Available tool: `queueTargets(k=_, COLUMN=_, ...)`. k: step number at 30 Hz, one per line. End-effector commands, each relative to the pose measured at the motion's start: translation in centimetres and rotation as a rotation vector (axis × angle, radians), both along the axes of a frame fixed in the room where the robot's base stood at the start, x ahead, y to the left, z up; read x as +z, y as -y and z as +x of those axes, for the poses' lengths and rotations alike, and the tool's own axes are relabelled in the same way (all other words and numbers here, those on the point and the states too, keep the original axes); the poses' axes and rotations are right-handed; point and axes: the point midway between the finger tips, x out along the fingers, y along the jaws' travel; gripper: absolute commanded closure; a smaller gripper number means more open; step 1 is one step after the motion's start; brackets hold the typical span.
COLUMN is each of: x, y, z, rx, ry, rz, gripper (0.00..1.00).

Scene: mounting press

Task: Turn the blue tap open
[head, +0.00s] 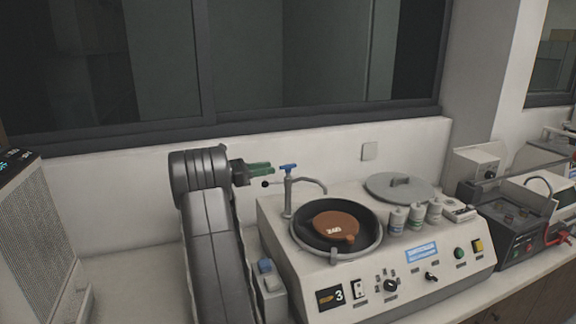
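The blue tap (288,167) is a small blue handle on top of a grey upright post. The post stands at the back left of the polishing machine, and a curved spout runs from it to the right. My gripper (272,168) has green fingers and comes in from the left at about the height of the handle. Its fingertips are just left of the blue handle, with a small gap showing in this view. How far apart the fingers are is hard to make out. Nothing shows held between them.
The machine (452,277) has a round basin with a brown disc (336,227), a grey lid (402,187) and several small bottles (397,220). A short rod with a black knob (265,184) is just below my fingers. The wall and window are behind.

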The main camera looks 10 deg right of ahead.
Motion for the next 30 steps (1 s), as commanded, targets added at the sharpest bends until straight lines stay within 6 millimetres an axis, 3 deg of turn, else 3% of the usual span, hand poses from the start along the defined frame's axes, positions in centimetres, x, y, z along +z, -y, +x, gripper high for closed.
queueTargets(k=6, x=0.0, y=4.6, z=0.9, rx=-0.003, ry=-0.001, rz=0.000, gripper=0.68)
queueTargets(k=12, x=-0.1, y=7.2, z=1.4, rx=-0.001, ry=-0.002, rz=0.000, gripper=0.68)
queueTargets(k=25, x=-0.1, y=8.1, z=1.6, rx=0.001, ry=-0.002, rz=0.000, gripper=0.68)
queueTargets(k=30, x=-0.1, y=8.1, z=1.6, rx=0.001, ry=-0.002, rz=0.000, gripper=1.00)
